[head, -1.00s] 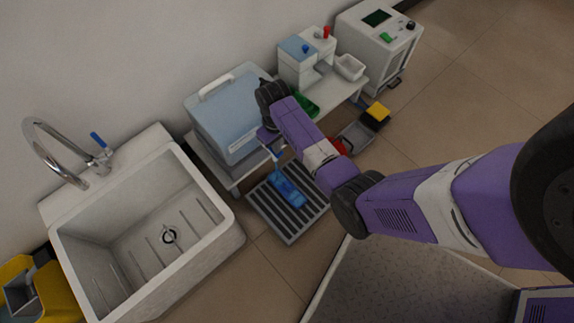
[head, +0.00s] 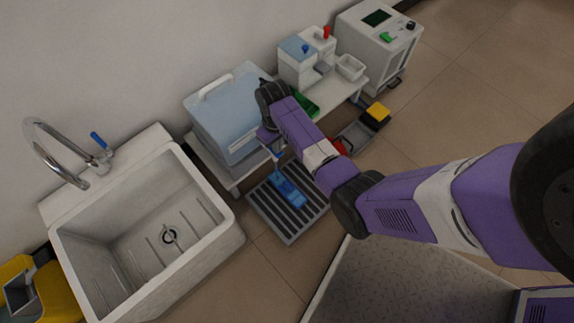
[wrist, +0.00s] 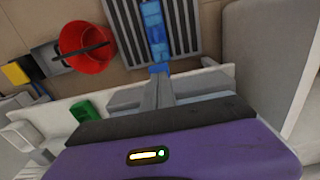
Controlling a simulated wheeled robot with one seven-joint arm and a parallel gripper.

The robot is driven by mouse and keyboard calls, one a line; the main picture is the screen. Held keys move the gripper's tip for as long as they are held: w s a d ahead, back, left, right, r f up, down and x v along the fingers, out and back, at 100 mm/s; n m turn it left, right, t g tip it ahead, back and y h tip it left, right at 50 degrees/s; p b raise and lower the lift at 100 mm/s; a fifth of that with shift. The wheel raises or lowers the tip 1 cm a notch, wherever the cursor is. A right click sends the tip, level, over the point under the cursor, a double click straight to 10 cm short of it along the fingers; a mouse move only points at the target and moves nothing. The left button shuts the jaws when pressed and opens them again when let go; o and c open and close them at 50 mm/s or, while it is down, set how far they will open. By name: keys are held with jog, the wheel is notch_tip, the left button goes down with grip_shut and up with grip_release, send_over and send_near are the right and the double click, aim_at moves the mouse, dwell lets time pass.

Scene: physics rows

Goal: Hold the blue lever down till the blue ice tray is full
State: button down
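The blue ice tray (head: 288,190) lies on a striped drip grate (head: 312,214) on the floor, below the light blue dispenser box (head: 222,100). The tray also shows at the top of the wrist view (wrist: 153,22), with compartments; how full they are I cannot tell. A small blue piece, apparently the blue lever (wrist: 158,68), shows at my fingertips, between them and the tray. My gripper (wrist: 162,78) has its grey fingers together and seems to touch this lever from above. In the head view, my arm hides most of my gripper.
A white sink (head: 215,175) with a blue-handled tap stands at left. A red bucket (wrist: 85,47) is beside the grate. A white two-knob dispenser (head: 300,72) and small white bin (head: 350,68) stand on the low bench; a green container (wrist: 85,111) is nearby.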

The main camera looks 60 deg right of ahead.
notch_tip(320, 180, up, 8)
jog(key=p, duration=0.8)
jog(key=shift+p, duration=0.4)
